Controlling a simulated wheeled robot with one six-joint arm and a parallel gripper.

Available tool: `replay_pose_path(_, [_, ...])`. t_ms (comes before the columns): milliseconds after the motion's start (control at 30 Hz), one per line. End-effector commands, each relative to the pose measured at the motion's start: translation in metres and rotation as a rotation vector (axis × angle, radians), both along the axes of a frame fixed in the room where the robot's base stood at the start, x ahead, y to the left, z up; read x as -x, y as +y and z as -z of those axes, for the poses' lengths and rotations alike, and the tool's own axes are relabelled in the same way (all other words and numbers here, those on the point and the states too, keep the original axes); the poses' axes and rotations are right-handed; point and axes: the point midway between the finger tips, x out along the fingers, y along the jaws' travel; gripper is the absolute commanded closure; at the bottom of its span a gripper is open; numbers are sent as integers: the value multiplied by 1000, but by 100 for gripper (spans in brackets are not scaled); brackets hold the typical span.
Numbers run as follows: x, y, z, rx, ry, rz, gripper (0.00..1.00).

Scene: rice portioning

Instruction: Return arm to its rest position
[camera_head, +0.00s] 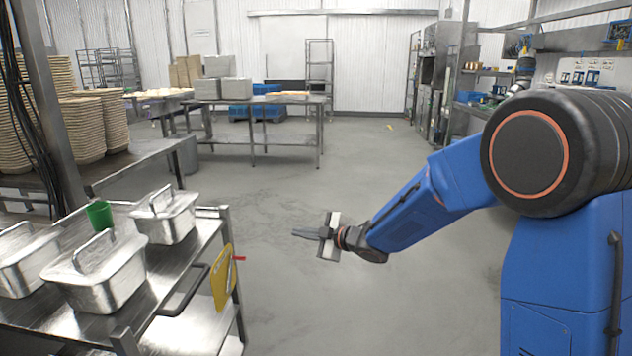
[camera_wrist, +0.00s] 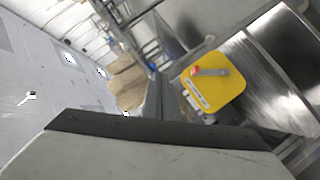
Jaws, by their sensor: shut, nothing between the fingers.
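My blue arm reaches in from the right in the head view. My gripper (camera_head: 296,233) is at its end, pointing left. It hangs over the open floor, to the right of the steel cart (camera_head: 222,228) and apart from it. Its fingers are together with nothing between them. In the wrist view the dark finger part and pale gripper body fill the lower part of the picture.
Lidded steel containers (camera_head: 97,272) and a green cup (camera_head: 99,214) stand on the cart. Stacked bowls (camera_head: 84,130) stand on a table (camera_head: 130,162) at the left. A steel table (camera_head: 300,101) with boxes stands further back. The middle floor (camera_head: 350,170) is clear.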

Motion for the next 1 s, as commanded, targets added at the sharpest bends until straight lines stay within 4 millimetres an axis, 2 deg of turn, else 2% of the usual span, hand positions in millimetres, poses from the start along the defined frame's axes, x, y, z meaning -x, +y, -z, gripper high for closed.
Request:
replay_pose_path(100, [-2,-44,-23,19,29,147,100])
replay_pose_path(267, [5,-104,-45,35,92,343,100])
replay_pose_path(467, [32,-178,-64,32,190,576,100])
replay_pose_path(600, [63,-226,-72,17,270,728,100])
replay_pose_path(767, [108,-274,-75,-11,378,890,100])
replay_pose_path(1000, [192,-328,-68,-71,562,1100,100])
